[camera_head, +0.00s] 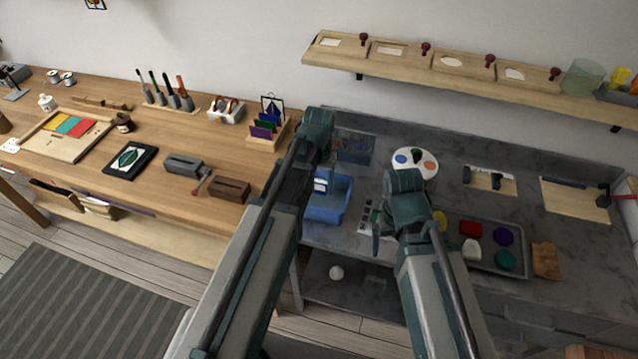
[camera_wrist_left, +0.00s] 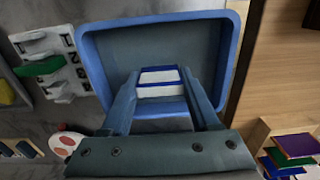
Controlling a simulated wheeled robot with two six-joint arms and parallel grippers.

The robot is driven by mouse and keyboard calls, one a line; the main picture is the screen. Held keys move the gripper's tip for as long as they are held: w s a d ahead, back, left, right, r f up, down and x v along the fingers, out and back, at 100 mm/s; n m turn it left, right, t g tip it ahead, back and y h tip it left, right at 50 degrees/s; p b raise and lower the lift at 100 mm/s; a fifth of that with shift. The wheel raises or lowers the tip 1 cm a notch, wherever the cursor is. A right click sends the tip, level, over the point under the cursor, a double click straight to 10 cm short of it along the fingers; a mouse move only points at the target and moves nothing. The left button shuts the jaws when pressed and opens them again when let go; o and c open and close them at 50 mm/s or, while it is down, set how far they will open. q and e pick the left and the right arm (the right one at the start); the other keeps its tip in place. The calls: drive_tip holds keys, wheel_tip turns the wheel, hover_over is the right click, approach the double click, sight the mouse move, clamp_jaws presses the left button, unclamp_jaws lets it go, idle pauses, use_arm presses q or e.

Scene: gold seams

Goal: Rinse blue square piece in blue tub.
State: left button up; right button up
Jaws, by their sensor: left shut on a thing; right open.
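The blue tub (camera_head: 333,207) stands at the left end of the grey counter; its rim (camera_wrist_left: 234,50) fills the middle of the left wrist view. My left gripper (camera_wrist_left: 158,88) is shut on a blue and white blocky piece (camera_wrist_left: 160,76), which appears to be the blue square piece. The gripper and piece are over or inside the tub's opening; I cannot tell how deep. The piece also shows small in the head view (camera_head: 320,184), partly hidden by my left arm. My right gripper (camera_head: 377,228) is open and empty, right of the tub.
A small white rack with dark marks (camera_head: 368,217) stands just right of the tub. A paint palette (camera_head: 415,163) lies behind it. A grey tray (camera_head: 490,262) with several coloured pieces is at the right. The wooden bench (camera_head: 150,190) adjoins at the left.

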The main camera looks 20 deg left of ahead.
sight(322, 193)
use_arm(q)
drive_tip(key=shift+f+b, duration=2)
drive_tip(key=shift+f, duration=0.4)
drive_tip(key=shift+d, duration=0.2)
drive_tip(key=shift+d, duration=0.35)
drive_tip(key=shift+a, duration=0.1)
drive_tip(key=shift+a, duration=0.35)
drive_tip(key=shift+a, duration=0.1)
drive_tip(key=shift+r, duration=0.1)
